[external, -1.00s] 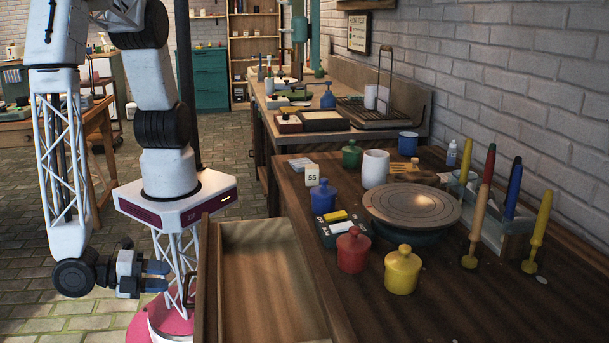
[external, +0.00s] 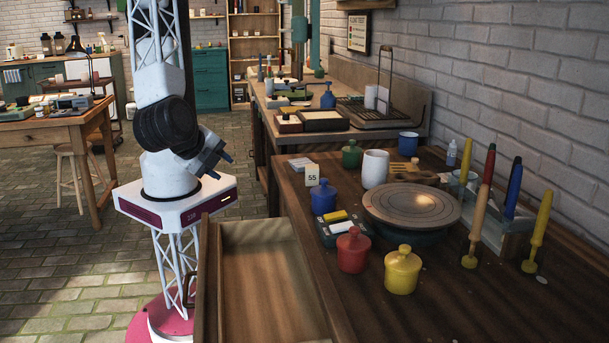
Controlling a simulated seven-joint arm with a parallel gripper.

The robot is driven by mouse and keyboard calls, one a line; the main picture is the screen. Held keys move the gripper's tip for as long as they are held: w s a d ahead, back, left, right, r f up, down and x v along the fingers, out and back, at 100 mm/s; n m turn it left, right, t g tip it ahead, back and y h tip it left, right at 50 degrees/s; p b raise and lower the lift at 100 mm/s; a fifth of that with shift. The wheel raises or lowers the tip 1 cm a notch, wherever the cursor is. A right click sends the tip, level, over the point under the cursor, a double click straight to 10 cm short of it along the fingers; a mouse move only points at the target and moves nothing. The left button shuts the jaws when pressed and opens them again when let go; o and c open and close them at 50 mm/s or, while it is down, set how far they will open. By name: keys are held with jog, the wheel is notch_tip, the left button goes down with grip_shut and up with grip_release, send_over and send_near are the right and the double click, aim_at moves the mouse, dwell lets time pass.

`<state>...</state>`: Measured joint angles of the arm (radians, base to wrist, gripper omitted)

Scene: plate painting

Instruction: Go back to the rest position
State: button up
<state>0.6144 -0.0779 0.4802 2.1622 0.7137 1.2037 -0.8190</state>
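My gripper (external: 219,165) is folded in close to my own arm, above the white base platform. Part of the gripper's body is hidden behind my dark arm joint.
An open, empty wooden drawer (external: 262,290) juts from the bench towards my base. On the bench are a turntable (external: 413,202), a red pot (external: 353,252), a yellow pot (external: 402,271), a blue pot (external: 323,197) and several upright brushes (external: 484,215).

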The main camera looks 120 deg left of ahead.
jog(key=s+a+r+n+t+h, duration=0.1)
jog(key=s+a+r+h, duration=0.3)
jog(key=s+a+r, duration=0.3)
jog(key=s+a+r+n+t+h, duration=0.1)
jog(key=s+a+r+h, duration=0.4)
jog(key=a+r, duration=0.5)
notch_tip(320, 180, up, 3)
jog(key=shift+s+a+r+n+h, duration=0.25)
jog(key=shift+s+n, duration=0.25)
jog(key=shift+s, duration=0.75)
